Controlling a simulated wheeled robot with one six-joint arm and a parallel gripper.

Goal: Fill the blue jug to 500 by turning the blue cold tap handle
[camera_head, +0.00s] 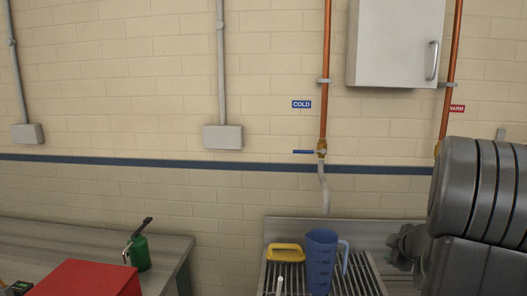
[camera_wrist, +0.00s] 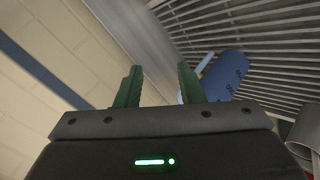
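The blue jug (camera_head: 320,262) stands upright on the slatted drainer, under the cold pipe's grey spout (camera_head: 323,187). Its scale marks are too small to read, and its water level cannot be seen. The blue cold tap handle (camera_head: 303,152) points left, level, from the brass valve under the COLD sign (camera_head: 302,104). My gripper (camera_wrist: 158,85) has its green fingers apart with nothing between them. The jug also shows in the wrist view (camera_wrist: 226,72), beyond the right finger. In the head view my arm is at the right, and the gripper tips are not clear there.
A WARM pipe (camera_head: 450,60) runs down at the right, beside a white cabinet (camera_head: 394,42). A green can (camera_head: 140,252) and a red box (camera_head: 88,281) are at the left.

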